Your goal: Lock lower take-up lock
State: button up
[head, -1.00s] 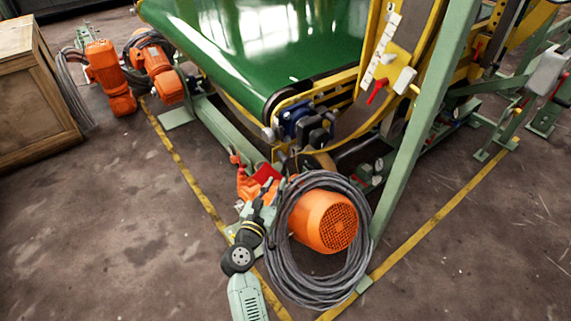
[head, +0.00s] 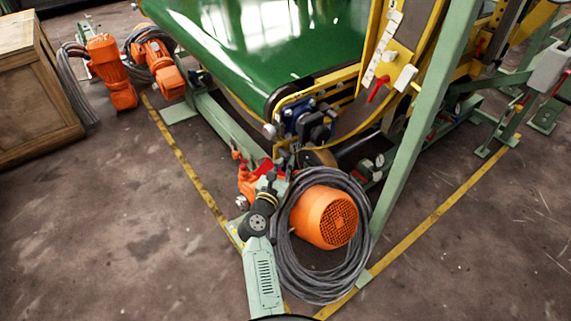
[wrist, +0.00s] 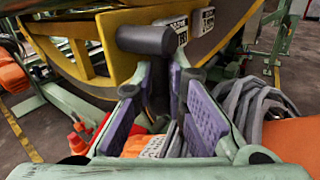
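My gripper (head: 280,168) is in front of the conveyor's lower corner, beside the orange motor. In the head view, black handles (head: 318,126) sit beside a blue bearing housing (head: 296,118) at the belt's end. Neither view labels the lower take-up lock, so I cannot tell for sure which part it is.
An orange motor (head: 325,217) with a grey cable coil (head: 285,265) stands close right of my arm. A green post (head: 430,115) rises behind it. A red lever (head: 377,88) sits on the yellow frame. Open floor (head: 120,240) lies left.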

grip_shut()
jog(key=shift+f, duration=0.15)
jog(key=b, duration=0.2)
jog(key=shift+w+d+f+b, duration=0.1)
jog(key=shift+f+b, duration=0.15)
jog(key=shift+b, duration=0.15)
jog(key=shift+d+r+n+t+b, duration=0.1)
jog(key=shift+r+n+t+b, duration=0.2)
jog(key=shift+n+t+b, duration=0.25)
jog(key=shift+o, duration=1.4)
grip_release()
